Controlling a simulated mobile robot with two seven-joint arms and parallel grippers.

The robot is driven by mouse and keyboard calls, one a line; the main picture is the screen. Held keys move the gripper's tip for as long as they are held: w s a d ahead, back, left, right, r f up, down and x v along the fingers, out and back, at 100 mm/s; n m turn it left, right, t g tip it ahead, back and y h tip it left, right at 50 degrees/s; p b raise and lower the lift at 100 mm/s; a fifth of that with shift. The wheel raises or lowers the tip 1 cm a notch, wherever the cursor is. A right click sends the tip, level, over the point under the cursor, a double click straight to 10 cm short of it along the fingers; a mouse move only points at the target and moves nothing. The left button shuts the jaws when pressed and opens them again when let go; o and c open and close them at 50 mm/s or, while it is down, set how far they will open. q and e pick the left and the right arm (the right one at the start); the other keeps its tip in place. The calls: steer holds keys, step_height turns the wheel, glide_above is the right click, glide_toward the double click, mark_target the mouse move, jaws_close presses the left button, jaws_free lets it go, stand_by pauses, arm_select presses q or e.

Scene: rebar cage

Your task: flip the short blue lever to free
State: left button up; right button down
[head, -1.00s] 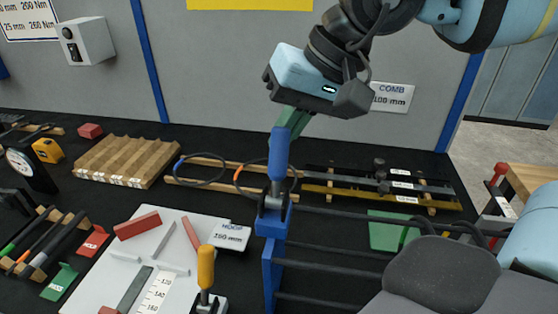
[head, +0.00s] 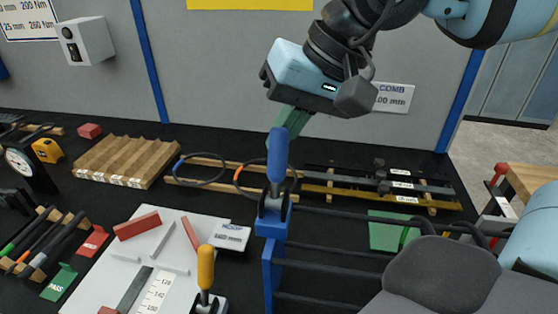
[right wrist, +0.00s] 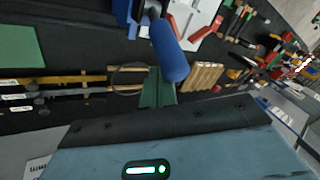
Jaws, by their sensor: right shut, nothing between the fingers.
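The short blue lever (head: 277,162) stands upright on its clamp atop a blue post (head: 272,226) in the head view. My right gripper (head: 277,136) is above and just behind the lever, its green fingers shut with nothing between them. The fingertips are partly hidden by the lever's top, and I cannot tell whether they touch it. In the right wrist view the blue lever (right wrist: 169,50) shows close to the green fingers (right wrist: 157,92). My left gripper is not in view.
A yellow-handled clamp (head: 206,270) stands in front left beside a white board (head: 120,262). Dark rebar (head: 335,256) runs right from the blue post. Ribbed wooden blocks (head: 125,160) and bars on wooden rests lie behind. A grey wall closes the back.

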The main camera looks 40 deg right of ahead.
mark_target(277, 147)
steer(key=shift+s, duration=0.1)
steer(key=shift+s+a+r, duration=0.2)
steer(key=shift+s+a, duration=0.2)
steer(key=shift+a, duration=0.15)
stand_by(0.3)
steer(key=shift+s+a+r, duration=0.15)
steer(key=shift+s+a, duration=0.3)
steer(key=shift+a, duration=0.05)
steer(key=shift+s+a+b, duration=0.3)
steer(key=shift+s+a, duration=0.15)
steer(key=shift+a, duration=0.1)
